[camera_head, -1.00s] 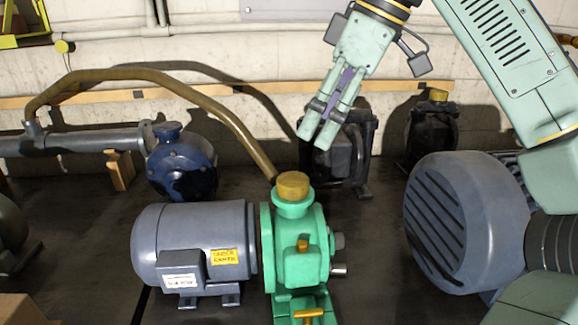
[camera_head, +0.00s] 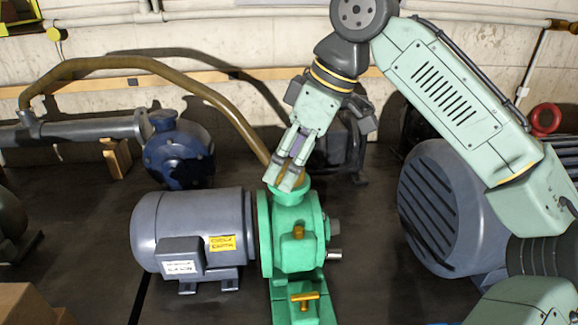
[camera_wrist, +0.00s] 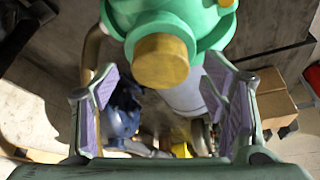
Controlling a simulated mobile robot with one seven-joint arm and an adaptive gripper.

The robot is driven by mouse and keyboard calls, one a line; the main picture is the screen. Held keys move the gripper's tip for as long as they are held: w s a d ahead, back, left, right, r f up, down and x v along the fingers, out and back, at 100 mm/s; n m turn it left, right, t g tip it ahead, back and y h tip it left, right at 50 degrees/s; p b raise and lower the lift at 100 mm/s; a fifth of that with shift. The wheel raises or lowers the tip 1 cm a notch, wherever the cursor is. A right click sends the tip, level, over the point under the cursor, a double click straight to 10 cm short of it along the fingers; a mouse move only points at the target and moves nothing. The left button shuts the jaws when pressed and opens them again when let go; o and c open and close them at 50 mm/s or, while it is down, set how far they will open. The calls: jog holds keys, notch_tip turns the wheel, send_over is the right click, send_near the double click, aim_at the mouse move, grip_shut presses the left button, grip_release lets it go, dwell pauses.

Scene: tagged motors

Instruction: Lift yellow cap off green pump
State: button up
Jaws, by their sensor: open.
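The green pump (camera_head: 293,235) stands on the dark floor in the middle of the head view, joined to a grey motor. Its yellow cap (camera_wrist: 161,61) sits on the top neck and shows clearly in the wrist view, between and beyond my fingers. In the head view the cap is mostly hidden behind my fingers. My gripper (camera_head: 287,180) is open, with its fingertips close to the cap, pointing down and tilted. In the wrist view the purple-padded fingers of my gripper (camera_wrist: 165,105) stand wide apart and hold nothing. I cannot tell whether a finger touches the cap.
The grey motor (camera_head: 190,235) stands left of the pump. A large grey motor (camera_head: 437,210) stands at right, close to my arm. Dark pumps stand behind.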

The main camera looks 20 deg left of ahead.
jog(key=shift+c, duration=0.3)
jog(key=c, duration=0.8)
jog(key=shift+r, duration=0.5)
notch_tip(320, 180, up, 2)
jog(key=shift+r+b, duration=0.1)
jog(key=shift+b, duration=0.5)
jog(key=s+d+r, duration=0.1)
jog(key=s+d, duration=0.1)
jog(key=s, duration=0.2)
jog(key=s+d+r, duration=0.2)
jog(key=s+d, duration=0.1)
jog(key=s, duration=0.2)
jog(key=s+d+r, duration=0.2)
jog(key=s, duration=0.3)
jog(key=shift+s+d, duration=0.15)
jog(key=shift+d, duration=0.1)
jog(key=shift+f, duration=0.15)
